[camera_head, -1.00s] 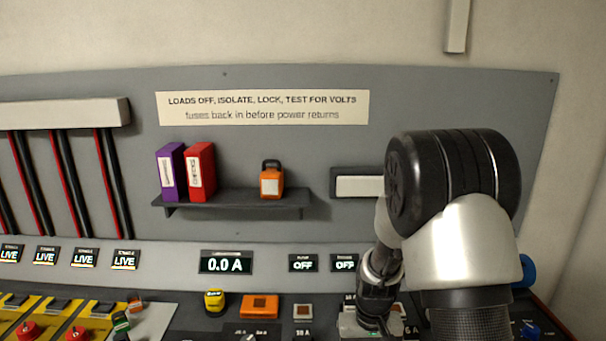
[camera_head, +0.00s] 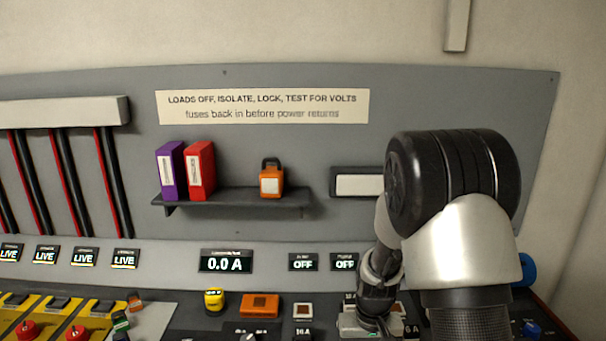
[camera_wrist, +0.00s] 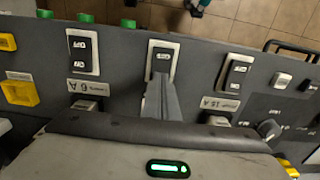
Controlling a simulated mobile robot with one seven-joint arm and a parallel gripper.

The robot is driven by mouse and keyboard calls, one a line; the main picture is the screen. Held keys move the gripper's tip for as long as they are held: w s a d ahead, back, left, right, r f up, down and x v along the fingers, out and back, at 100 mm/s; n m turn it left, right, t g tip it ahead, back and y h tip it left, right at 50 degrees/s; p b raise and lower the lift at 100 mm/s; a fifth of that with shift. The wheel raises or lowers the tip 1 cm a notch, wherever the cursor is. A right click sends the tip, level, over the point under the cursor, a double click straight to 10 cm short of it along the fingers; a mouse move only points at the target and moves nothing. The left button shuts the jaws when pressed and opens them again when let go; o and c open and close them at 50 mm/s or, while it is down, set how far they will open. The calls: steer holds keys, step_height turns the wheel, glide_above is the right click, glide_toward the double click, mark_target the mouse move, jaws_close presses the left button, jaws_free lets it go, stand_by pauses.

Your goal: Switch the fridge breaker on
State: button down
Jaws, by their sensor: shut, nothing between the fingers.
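In the wrist view three dark rocker breakers in white frames stand in a row: a left one (camera_wrist: 82,50), a middle one (camera_wrist: 162,62) and a right one (camera_wrist: 236,76). Their markings are too small to read surely. My gripper (camera_wrist: 161,84) is shut and empty, its fingertips at the near edge of the middle rocker; I cannot tell whether they touch it. In the head view my gripper (camera_head: 371,322) is low on the panel, partly hidden by my arm. Above it a small display (camera_head: 345,262) reads OFF; its small title, perhaps "fridge", is hard to read.
Another OFF display (camera_head: 303,262) and a 0.0 A meter (camera_head: 226,261) are to the left. A shelf (camera_head: 235,200) holds binders and an orange lock. An orange block (camera_head: 260,306) and a yellow knob (camera_head: 214,299) stand on the console. A dark knob (camera_wrist: 268,129) is right of the breakers.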

steer(key=shift+f+b, duration=0.4)
steer(key=shift+f, duration=0.15)
steer(key=shift+r, duration=0.1)
step_height(320, 180, up, 7)
steer(key=p, duration=0.4)
steer(key=shift+p, duration=0.4)
stand_by(0.3)
steer(key=s+r+t, duration=0.2)
steer(key=s+r, duration=0.2)
steer(key=r, duration=0.7)
steer(key=s+r+t, duration=0.2)
steer(key=s+r, duration=0.3)
steer(key=r, duration=0.5)
steer(key=s+r+t, duration=0.1)
steer(key=s+r, duration=0.5)
steer(key=s, duration=0.3)
steer(key=shift+s+t, duration=0.2)
steer(key=shift+t, duration=0.1)
